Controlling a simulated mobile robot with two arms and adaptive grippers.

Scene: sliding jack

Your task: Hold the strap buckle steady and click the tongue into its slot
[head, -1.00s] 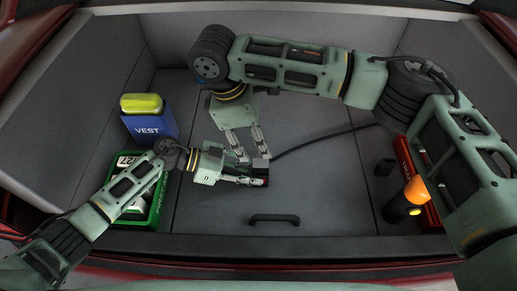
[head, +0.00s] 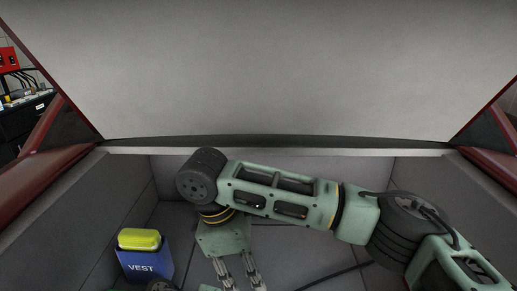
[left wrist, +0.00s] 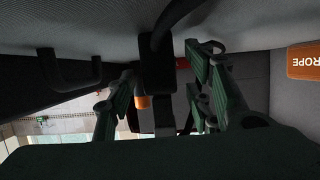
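In the left wrist view a black block (left wrist: 157,65), which looks like the strap buckle, stands between the green fingers of my left gripper (left wrist: 168,75). The near finger on the left seems close to its side; I cannot tell whether the fingers press on it. A narrow grey piece, perhaps the tongue, hangs at the block's lower end. My right gripper (head: 237,275) is at the bottom edge of the head view, its two fingers apart and their tips cut off. The buckle and my left gripper are outside the head view. A black strap (head: 335,276) runs along the floor.
The raised grey lid (head: 300,70) fills the upper view. The left wrist view shows a floor handle (left wrist: 70,72) and an orange ROPE label (left wrist: 304,62).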

